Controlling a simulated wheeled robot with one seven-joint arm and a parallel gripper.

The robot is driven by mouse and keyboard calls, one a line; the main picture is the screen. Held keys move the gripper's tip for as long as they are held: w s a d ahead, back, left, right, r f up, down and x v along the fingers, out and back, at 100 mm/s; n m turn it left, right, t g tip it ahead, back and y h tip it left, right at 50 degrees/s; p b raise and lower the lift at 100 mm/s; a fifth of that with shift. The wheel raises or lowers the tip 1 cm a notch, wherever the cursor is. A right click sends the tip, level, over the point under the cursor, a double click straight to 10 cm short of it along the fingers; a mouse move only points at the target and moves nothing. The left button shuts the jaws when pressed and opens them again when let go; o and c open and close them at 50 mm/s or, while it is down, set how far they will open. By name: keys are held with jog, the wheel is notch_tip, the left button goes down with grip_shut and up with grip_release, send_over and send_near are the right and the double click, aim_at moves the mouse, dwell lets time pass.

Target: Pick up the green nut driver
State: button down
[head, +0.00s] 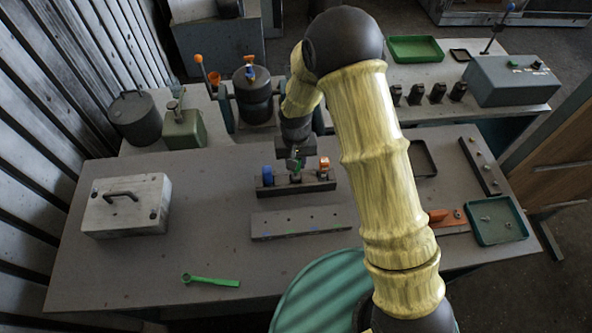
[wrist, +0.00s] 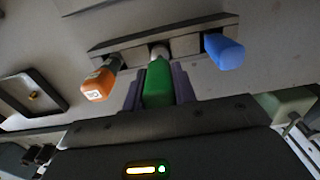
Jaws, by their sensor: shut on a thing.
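The green nut driver (wrist: 158,84) stands in the middle of a dark rack (wrist: 185,43), between an orange-handled tool (wrist: 98,86) and a blue-handled tool (wrist: 225,50). My gripper (wrist: 160,88) is shut on its green handle, with a finger on each side. In the head view my gripper (head: 297,163) is over the rack (head: 296,187), and the green handle shows only partly between the blue handle (head: 268,175) and the orange handle (head: 324,163).
A drilled bar (head: 300,222) lies in front of the rack. A white lidded box (head: 127,206) is at left, and a green wrench-like tool (head: 211,280) lies near the front edge. A green tray (head: 496,221) is at right. The table between box and rack is clear.

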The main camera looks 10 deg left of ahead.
notch_tip(320, 180, up, 4)
jog(key=shift+a+f+b, duration=0.1)
jog(key=shift+b, duration=0.45)
jog(key=shift+s+r, duration=0.2)
jog(key=shift+r, duration=0.3)
jog(key=shift+w, duration=0.1)
jog(key=c, duration=2)
grip_release()
grip_shut()
